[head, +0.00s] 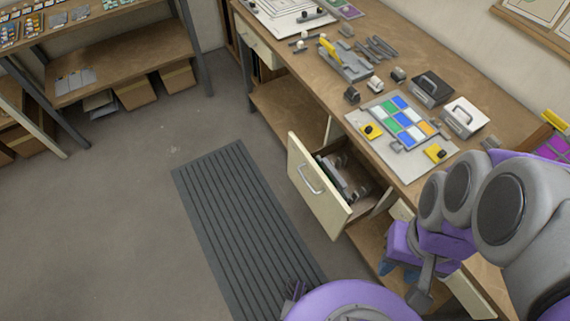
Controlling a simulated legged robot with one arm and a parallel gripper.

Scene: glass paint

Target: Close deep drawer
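The deep drawer (303,204) is pulled out from under the workbench. Its tall cream front carries a metal bar handle (309,179), and dark and greenish items (345,178) lie inside. My gripper (398,270), with bluish tips, is at the lower right, in front of the bench's underside. It is right of and nearer than the drawer front, apart from the handle. My arm partly hides it, so its opening is unclear.
The workbench top (320,75) holds a glass panel on a pale board (385,145), toolboxes (432,88) and small tools. A ribbed dark mat (235,220) lies on the floor before the drawer. A shelf (125,60) stands far left. Floor at left is clear.

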